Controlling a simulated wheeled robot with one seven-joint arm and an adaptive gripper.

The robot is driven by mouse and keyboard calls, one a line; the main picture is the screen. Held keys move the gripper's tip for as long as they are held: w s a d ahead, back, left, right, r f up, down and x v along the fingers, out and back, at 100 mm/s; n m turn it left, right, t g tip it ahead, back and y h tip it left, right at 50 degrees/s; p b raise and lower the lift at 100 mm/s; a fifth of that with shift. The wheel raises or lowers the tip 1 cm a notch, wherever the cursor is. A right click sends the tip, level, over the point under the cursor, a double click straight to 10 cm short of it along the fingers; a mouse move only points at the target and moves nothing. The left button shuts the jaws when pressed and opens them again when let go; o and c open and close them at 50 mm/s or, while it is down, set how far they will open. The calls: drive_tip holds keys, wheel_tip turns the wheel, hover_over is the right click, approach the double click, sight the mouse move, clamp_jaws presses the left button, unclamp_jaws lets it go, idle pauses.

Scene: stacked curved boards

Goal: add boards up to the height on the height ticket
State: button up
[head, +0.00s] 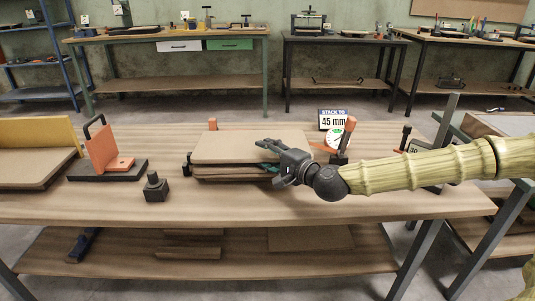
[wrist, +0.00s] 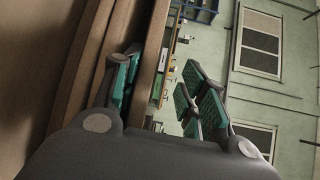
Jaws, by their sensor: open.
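A stack of brown boards (head: 230,176) lies on the workbench, with a wide flat board (head: 245,148) on top. The height ticket (head: 333,119) behind it reads "STACK TO 45 mm". A round dial gauge (head: 336,138) stands just below the ticket. My gripper (head: 268,156) is at the right part of the stack. Its jaws are open, one finger above the top board and the other lower, at the stack's front. In the wrist view the teal-padded fingers (wrist: 160,90) stand apart, with a board edge (wrist: 158,45) showing between them. Contact cannot be told.
Another board (head: 28,168) lies at far left by a yellow fence (head: 38,132). An orange and black stand (head: 103,152) and a small black block (head: 156,187) sit left of the stack. Orange-tipped posts flank the stack. The bench front (head: 230,207) is clear.

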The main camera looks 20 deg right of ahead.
drive_tip(key=shift+w+a+r+g+h+p, duration=0.15)
drive_tip(key=shift+g+p, duration=0.35)
drive_tip(key=shift+p, duration=1.65)
drive_tip(key=shift+w+r+g+h+p, duration=0.1)
drive_tip(key=shift+w+g+h+p, duration=0.3)
drive_tip(key=shift+p, duration=1.75)
drive_tip(key=shift+w+a+r+g+h+p, duration=0.2)
drive_tip(key=shift+g+p, duration=0.6)
drive_tip(key=shift+p, duration=2.2)
drive_tip(key=shift+w+a+g+h+p, duration=0.15)
drive_tip(key=shift+g+h+p, duration=0.45)
drive_tip(key=shift+p, duration=2.35)
